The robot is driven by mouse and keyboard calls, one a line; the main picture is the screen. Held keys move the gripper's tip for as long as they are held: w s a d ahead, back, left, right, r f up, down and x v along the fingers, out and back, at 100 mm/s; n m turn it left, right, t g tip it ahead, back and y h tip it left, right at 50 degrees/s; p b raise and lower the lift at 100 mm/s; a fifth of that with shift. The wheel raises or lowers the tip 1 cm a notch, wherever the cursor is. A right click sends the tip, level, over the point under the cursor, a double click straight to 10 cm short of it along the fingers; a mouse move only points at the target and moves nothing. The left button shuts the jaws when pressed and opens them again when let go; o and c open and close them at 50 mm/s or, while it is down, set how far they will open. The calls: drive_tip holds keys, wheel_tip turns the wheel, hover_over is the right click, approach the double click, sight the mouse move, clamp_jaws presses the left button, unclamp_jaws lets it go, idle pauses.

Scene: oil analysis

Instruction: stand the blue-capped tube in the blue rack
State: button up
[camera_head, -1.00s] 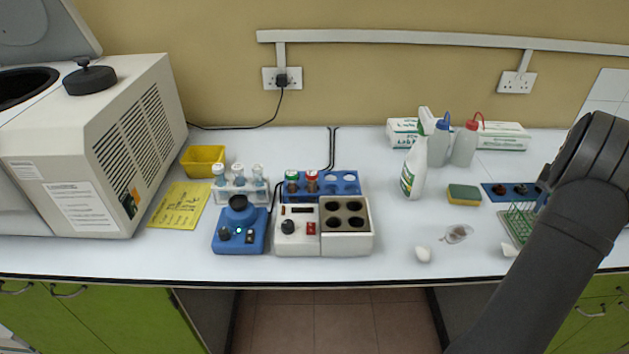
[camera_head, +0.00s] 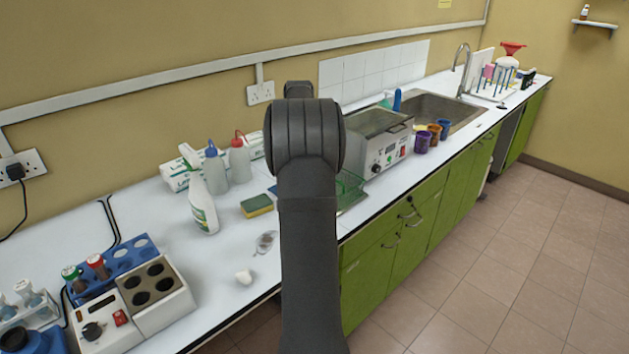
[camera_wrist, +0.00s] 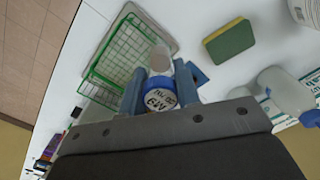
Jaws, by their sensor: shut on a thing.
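The blue-capped tube (camera_wrist: 158,95) is in the wrist view, seen cap-end on, with dark writing on its cap. My gripper (camera_wrist: 160,88) is shut on it, one blue finger on each side. In the head view my dark arm hides the gripper and the tube. The blue rack (camera_head: 128,262) is on the bench at lower left in the head view, well left of my arm. A green-capped tube (camera_head: 72,277) and a red-capped tube (camera_head: 98,265) stand in its left part; holes to their right look empty.
A white block with dark wells (camera_head: 160,305) stands just in front of the blue rack. A spray bottle (camera_head: 198,190), wash bottles and a sponge (camera_head: 257,206) stand between rack and arm. A green wire rack (camera_wrist: 125,55) lies beyond the tube. A metal bath (camera_head: 380,140) stands right.

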drive_tip(key=s+a+r+n, duration=0.4)
drive_tip(key=s+a+r, duration=0.1)
drive_tip(key=a+r, duration=0.5)
drive_tip(key=s+a+r+n, duration=0.4)
drive_tip(key=s+a+r, duration=0.1)
drive_tip(key=a+r, duration=0.55)
drive_tip(key=s+a+f+m, duration=0.1)
drive_tip(key=s+a+f, duration=0.8)
drive_tip(key=a, duration=0.2)
drive_tip(key=s+a+f, duration=0.9)
drive_tip(key=a, duration=0.2)
wheel_tip(320, 180, down, 11)
drive_tip(key=shift+w+r, duration=0.1)
drive_tip(key=o, duration=1.2)
drive_tip(key=shift+c, duration=0.2)
